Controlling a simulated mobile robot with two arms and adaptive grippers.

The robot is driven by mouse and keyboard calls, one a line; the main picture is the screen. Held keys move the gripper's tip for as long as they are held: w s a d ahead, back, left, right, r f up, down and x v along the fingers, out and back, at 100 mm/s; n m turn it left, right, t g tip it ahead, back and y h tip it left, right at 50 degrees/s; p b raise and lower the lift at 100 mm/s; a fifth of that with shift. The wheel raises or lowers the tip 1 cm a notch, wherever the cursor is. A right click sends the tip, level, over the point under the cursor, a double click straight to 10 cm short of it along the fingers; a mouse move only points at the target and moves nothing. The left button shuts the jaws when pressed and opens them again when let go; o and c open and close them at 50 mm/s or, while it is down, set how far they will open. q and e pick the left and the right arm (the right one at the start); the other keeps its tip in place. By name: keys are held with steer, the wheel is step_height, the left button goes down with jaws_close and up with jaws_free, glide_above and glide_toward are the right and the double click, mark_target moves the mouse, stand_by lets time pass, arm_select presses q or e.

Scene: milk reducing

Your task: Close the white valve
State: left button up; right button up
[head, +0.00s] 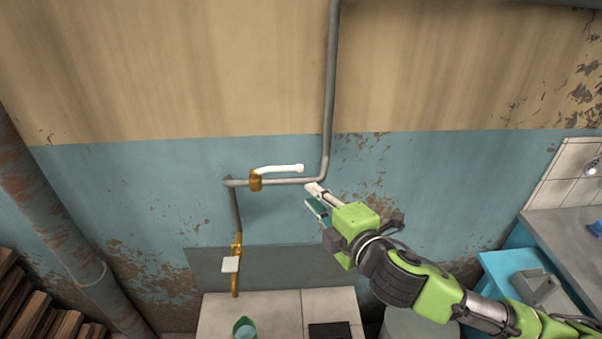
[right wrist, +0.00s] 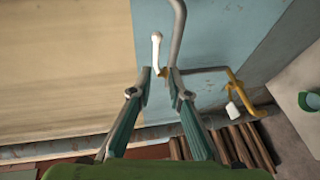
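The white valve handle (head: 277,169) is a long lever on a brass valve body (head: 255,182), set in a grey pipe on the blue part of the wall. It lies nearly along the horizontal pipe, its free end to the right. My right gripper (head: 314,198) is open and empty, just right of and below the lever's free end in the head view. In the right wrist view the white handle (right wrist: 156,50) shows beyond the gap between the parted fingertips (right wrist: 160,77), with no visible contact. My left gripper is not in view.
A brass tap (head: 236,250) with a small white handle (head: 231,264) hangs below on the same pipe. A green cup (head: 244,328) stands on the tiled surface (head: 279,305). A thick rusty pipe (head: 45,205) is at left, a blue cabinet (head: 512,263) at right.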

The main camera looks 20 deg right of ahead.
mark_target(288, 170)
steer(key=p+x, duration=0.1)
steer(key=x, duration=0.3)
steer(key=p+x, duration=0.1)
steer(key=x, duration=0.4)
steer(key=p+x, duration=0.1)
steer(key=x, duration=0.3)
steer(key=shift+w+a+r+p, duration=0.2)
steer(key=shift+w+r+p, duration=0.05)
steer(key=shift+w+p, duration=0.1)
steer(key=shift+c, duration=0.2)
jaws_close()
